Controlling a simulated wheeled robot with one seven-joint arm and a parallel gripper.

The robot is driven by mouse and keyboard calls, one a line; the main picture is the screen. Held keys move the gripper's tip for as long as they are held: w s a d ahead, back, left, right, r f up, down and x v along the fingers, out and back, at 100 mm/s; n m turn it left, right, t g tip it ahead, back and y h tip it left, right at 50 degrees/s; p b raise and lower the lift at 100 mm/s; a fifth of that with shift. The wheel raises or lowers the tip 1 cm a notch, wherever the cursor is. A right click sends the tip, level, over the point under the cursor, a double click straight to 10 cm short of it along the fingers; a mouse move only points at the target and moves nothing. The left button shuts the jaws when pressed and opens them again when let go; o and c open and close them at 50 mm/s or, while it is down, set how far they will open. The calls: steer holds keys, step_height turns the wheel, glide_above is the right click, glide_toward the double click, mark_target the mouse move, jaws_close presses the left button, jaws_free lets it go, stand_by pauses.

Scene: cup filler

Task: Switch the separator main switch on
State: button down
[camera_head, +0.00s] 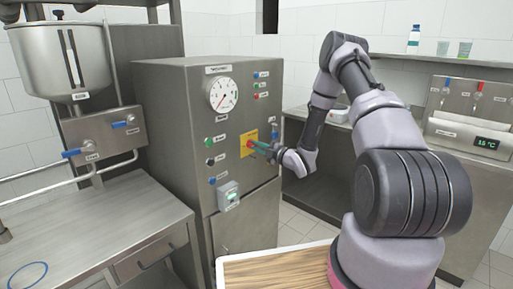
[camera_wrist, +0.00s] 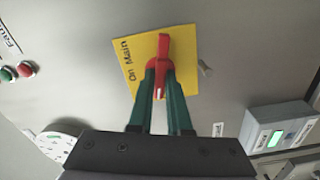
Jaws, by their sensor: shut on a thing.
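The separator main switch (camera_wrist: 162,48) is a red rotary handle on a yellow plate (camera_wrist: 128,62) marked "On" and "Main" in the wrist view. In the head view the yellow plate (camera_head: 243,150) sits on the front of the steel separator cabinet (camera_head: 165,120). My gripper (camera_wrist: 160,80) has green fingers, one on each side of the red handle, and is shut on it. It also shows in the head view (camera_head: 256,147), where the fingers hide part of the switch. The handle's exact angle relative to the marks is hard to tell.
A round gauge (camera_head: 222,95) and several small buttons surround the switch. A grey box with a green light (camera_head: 229,196) is below it. A steel table (camera_head: 90,225) stands at left, with a hopper (camera_head: 62,60) above. A counter with a display (camera_head: 487,143) is at right.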

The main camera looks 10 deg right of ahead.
steer(key=shift+m, duration=7.3)
steer(key=shift+f, duration=0.1)
steer(key=c, duration=0.9)
jaws_free()
steer(key=shift+o, duration=0.2)
steer(key=shift+s, duration=0.1)
steer(key=v, duration=1)
steer(key=shift+s+d, duration=0.25)
